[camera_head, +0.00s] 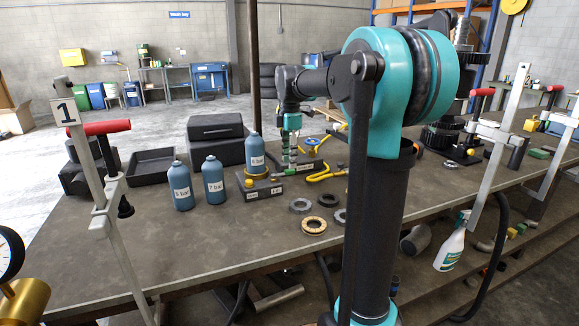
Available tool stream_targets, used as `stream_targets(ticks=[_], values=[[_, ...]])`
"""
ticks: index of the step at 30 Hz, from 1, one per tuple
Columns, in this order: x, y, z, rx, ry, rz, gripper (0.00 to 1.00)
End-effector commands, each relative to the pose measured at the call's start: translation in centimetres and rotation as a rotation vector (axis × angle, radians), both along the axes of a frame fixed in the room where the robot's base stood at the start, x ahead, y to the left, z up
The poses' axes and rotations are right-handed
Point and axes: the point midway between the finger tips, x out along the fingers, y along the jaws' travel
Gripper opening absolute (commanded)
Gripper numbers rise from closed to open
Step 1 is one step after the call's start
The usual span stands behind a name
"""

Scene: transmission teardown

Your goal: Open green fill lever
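My arm reaches over the bench from the right, and its end, my gripper (291,152), points down beside the bottle labelled 8 bar. It is small here, and I cannot tell whether its fingers are open or shut. Green bits show at the gripper, but I cannot tell whether they are the green fill lever or part of my wrist. A dark block (262,191) with a yellow knob stands just below and left of the gripper. Another labelled block and a yellow hose (325,174) lie at its right.
Blue bottles labelled 6 bar (180,188) and 7 bar (213,183) stand left of the block; the 8 bar bottle (255,152) stands behind it. Rings (313,225) lie in front. A black tray (151,166) sits at the left. Clamps grip the bench edges. The front-left bench top is clear.

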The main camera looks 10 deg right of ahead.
Motion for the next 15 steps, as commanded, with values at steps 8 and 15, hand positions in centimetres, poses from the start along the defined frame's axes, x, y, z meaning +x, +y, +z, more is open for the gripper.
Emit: stream_targets(ticks=[8,15], values=[[0.0,0.0,-2.8,0.000,0.000,0.000,0.35],[0.0,0.0,-3.1,0.000,0.000,0.000,0.35]])
